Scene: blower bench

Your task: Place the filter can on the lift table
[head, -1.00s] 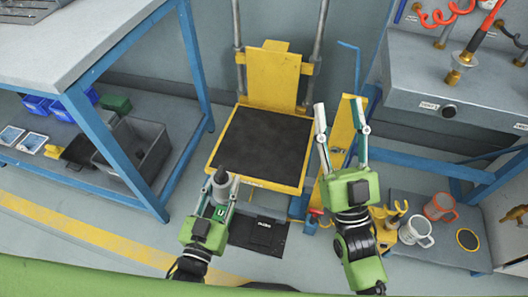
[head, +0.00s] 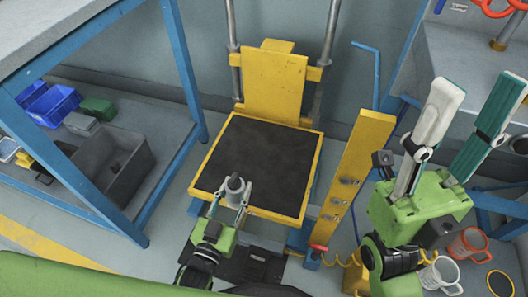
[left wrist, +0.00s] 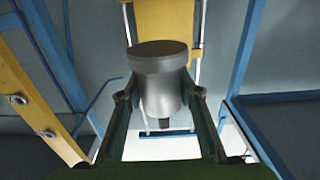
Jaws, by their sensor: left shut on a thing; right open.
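The filter can (head: 235,186) is a small grey cylinder with a wider round cap. My left gripper (head: 233,198) is shut on it. In the left wrist view the can (left wrist: 160,82) sits between the two fingers, which partly hide its sides. In the head view the can overlaps the front edge of the lift table (head: 260,155), a black mat in a yellow frame. I cannot tell its height above the mat. The mat is empty otherwise. My right gripper (head: 482,92) is open and empty, raised to the right of the table.
A yellow post (head: 357,180) with knobs stands right of the table. A blue-framed bench (head: 183,70) with a grey bin (head: 112,163) on its shelf is on the left. Mugs (head: 440,274) sit on a low shelf at lower right, behind my right arm.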

